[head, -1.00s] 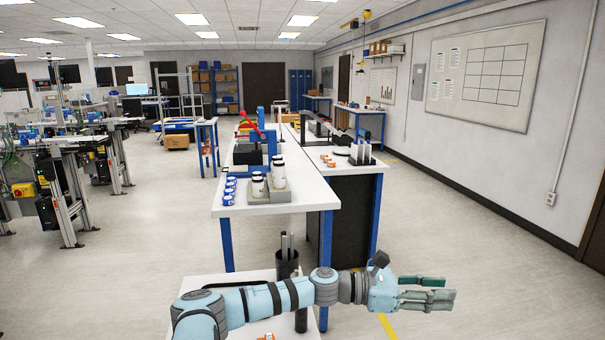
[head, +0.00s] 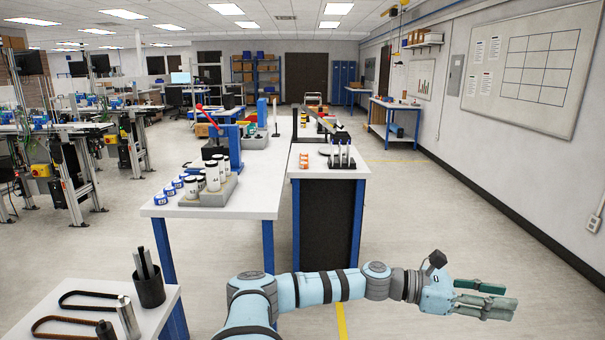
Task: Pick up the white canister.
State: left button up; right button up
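Several white canisters (head: 212,178) with dark bands stand upright in a grey holder (head: 216,196) on the left white table, well ahead of me. They are small in view and partly overlap, so I cannot tell which one the task means. My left gripper (head: 498,297) is at the lower right, its arm stretched across the bottom of the head view. Its two green fingers are apart with nothing between them, far to the right of and nearer than the canisters. My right gripper is not in view.
Blue-and-white containers (head: 169,190) line the left edge of the white table (head: 250,196). A black-sided bench (head: 325,225) stands to its right. A nearer table (head: 70,297) at lower left holds a black cup (head: 149,290) and belts. The floor at right is clear.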

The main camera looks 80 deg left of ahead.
aim_at(212, 168)
jog(key=i, duration=0.45)
jog(key=u, duration=3.5)
jog(key=i, duration=1.75)
jog(key=z, duration=1.1)
jog(key=i, duration=0.55)
jog(key=z, duration=0.05)
